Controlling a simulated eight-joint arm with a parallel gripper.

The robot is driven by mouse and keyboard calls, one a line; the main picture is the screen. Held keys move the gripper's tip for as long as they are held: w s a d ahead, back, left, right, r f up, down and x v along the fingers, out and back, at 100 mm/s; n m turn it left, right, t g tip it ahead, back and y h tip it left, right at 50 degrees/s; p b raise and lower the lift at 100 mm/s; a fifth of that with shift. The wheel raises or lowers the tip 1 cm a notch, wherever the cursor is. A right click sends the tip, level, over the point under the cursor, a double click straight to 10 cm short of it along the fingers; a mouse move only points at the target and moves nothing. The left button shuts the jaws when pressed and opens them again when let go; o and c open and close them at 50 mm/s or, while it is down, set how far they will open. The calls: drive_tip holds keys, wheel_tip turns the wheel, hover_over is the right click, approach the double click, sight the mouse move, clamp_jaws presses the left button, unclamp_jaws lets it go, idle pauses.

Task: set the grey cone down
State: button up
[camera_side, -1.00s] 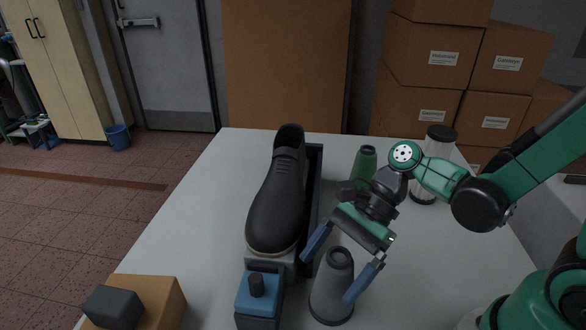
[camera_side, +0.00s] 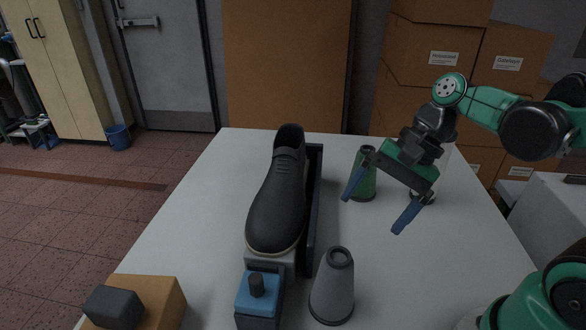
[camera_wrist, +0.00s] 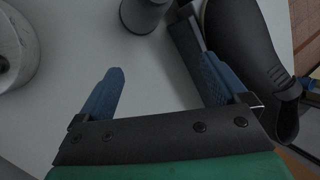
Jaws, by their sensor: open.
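The grey cone (camera_side: 333,290) stands upright on the white table, to the right of the blue-topped block at the front of the shoe stand. It also shows in part at the top edge of the wrist view (camera_wrist: 146,10). My gripper (camera_side: 374,213) is open and empty, with its blue fingers apart. It is above and behind the grey cone, clear of it, and to the right of the shoe. Between the fingers (camera_wrist: 160,90) the wrist view shows only bare table.
A black shoe (camera_side: 280,195) sits on a dark stand with a blue-topped block (camera_side: 258,292) at its front. A green cone (camera_side: 364,178) stands behind my gripper. A tan box (camera_side: 150,296) with a dark block is at the front left. The table's left side (camera_side: 190,220) is clear.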

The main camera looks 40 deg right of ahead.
drive_tip(key=n+t+h, duration=0.1)
drive_tip(key=n, duration=0.2)
drive_tip(key=w+d+n+t+h, duration=0.1)
drive_tip(key=n+h, duration=0.1)
drive_tip(key=n, duration=0.1)
drive_tip(key=w+n+t+h, duration=0.1)
drive_tip(key=n+t, duration=0.1)
drive_tip(key=n, duration=0.2)
drive_tip(key=shift+w+d+r, duration=0.15)
drive_tip(key=shift+w+d, duration=0.05)
drive_tip(key=shift+d, duration=0.2)
drive_tip(key=shift+o, duration=0.5)
drive_tip(key=n, duration=0.1)
drive_tip(key=n+t+h, duration=0.1)
drive_tip(key=shift+w+d+r+n, duration=0.15)
drive_tip(key=shift+w+r+n, duration=0.15)
drive_tip(key=shift+w+r, duration=0.05)
drive_tip(key=g, duration=0.6)
hover_over(338, 262)
drive_tip(key=a+g, duration=0.1)
drive_tip(key=shift+s+f, duration=0.2)
drive_tip(key=shift+f, duration=1.35)
drive_tip(key=shift+s+f, duration=0.2)
drive_tip(key=shift+f, duration=1.3)
clamp_jaws()
